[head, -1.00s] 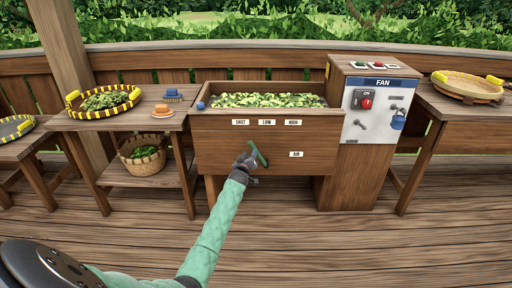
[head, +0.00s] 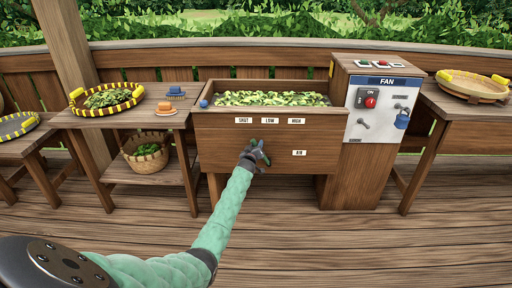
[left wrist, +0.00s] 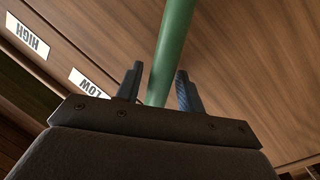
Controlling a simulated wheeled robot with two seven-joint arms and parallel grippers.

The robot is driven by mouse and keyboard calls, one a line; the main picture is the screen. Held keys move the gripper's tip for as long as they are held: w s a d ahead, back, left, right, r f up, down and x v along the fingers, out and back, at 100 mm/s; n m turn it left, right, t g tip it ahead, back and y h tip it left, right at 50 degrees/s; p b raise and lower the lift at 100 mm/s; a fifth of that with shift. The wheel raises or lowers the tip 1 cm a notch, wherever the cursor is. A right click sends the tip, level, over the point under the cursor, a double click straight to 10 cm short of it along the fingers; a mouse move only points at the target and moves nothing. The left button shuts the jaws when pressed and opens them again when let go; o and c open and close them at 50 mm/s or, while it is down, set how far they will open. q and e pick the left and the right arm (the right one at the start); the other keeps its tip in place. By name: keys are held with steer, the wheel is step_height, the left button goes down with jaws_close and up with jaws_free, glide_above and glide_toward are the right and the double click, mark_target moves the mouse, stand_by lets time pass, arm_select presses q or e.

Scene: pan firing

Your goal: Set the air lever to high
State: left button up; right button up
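The green air lever (head: 267,159) is on the wooden front of the leaf-filled trough, below the SHUT (head: 243,120), LOW (head: 270,120) and HIGH (head: 296,121) labels. My left gripper (head: 256,152) is at the lever and hides much of it. In the left wrist view the lever (left wrist: 173,45) runs as a green bar between the two fingers of my left gripper (left wrist: 159,78). The lever's pivot cannot be made out. My right gripper is out of view.
An AIR label (head: 299,153) sits lower right on the trough front. The fan cabinet (head: 360,170) stands right of the trough. A side table (head: 115,118) with a leaf tray (head: 107,98) stands left. The deck in front is clear.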

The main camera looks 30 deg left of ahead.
arm_select(q)
jaws_close()
